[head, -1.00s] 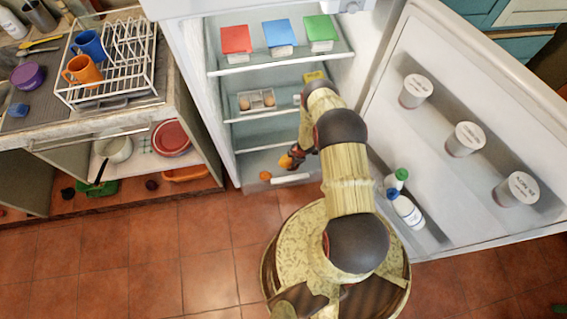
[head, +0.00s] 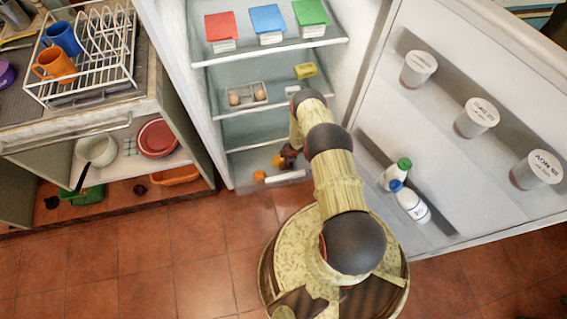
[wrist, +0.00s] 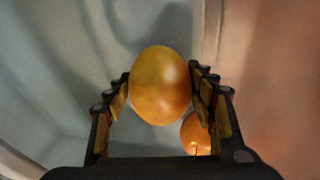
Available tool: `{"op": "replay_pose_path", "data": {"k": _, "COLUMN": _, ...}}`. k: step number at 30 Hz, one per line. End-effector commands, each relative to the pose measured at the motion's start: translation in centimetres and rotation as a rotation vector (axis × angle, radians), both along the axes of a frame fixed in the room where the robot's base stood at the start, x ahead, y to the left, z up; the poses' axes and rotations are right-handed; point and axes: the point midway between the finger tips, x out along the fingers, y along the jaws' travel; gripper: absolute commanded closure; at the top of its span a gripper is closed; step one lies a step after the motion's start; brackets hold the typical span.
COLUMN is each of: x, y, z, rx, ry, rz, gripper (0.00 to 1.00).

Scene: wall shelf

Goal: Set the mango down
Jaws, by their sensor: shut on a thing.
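The mango (wrist: 160,85) is orange-yellow and sits between the two fingers of my gripper (wrist: 160,92) in the wrist view. The gripper is shut on it. In the head view the mango (head: 279,161) shows as a small orange shape at my gripper (head: 287,157), low inside the open fridge. A second orange fruit (head: 259,175) lies on the fridge's bottom level, left of the mango; it also shows beside the right finger in the wrist view (wrist: 195,134). I cannot tell whether the mango touches the surface under it.
The fridge door (head: 455,130) stands open on the right, with tubs and bottles (head: 410,202) in its racks. Shelves above hold an egg tray (head: 247,95), a yellow block (head: 305,71) and coloured boxes (head: 267,24). A counter with a dish rack (head: 85,60) stands left.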

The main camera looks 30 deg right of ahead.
Motion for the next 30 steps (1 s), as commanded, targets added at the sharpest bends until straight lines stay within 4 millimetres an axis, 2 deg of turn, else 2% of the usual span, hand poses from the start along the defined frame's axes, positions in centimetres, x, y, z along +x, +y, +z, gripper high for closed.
{"op": "replay_pose_path", "data": {"k": 25, "x": 0.1, "y": 0.0, "z": -1.4, "rx": 0.0, "ry": -0.001, "rz": 0.0, "gripper": 0.87}}
{"op": "replay_pose_path", "data": {"k": 26, "x": 0.0, "y": 0.0, "z": -1.4, "rx": 0.0, "ry": 0.0, "rz": 0.0, "gripper": 0.44}}
{"op": "replay_pose_path", "data": {"k": 30, "x": 0.0, "y": 0.0, "z": -1.4, "rx": 0.0, "ry": 0.0, "rz": 0.0, "gripper": 0.36}}
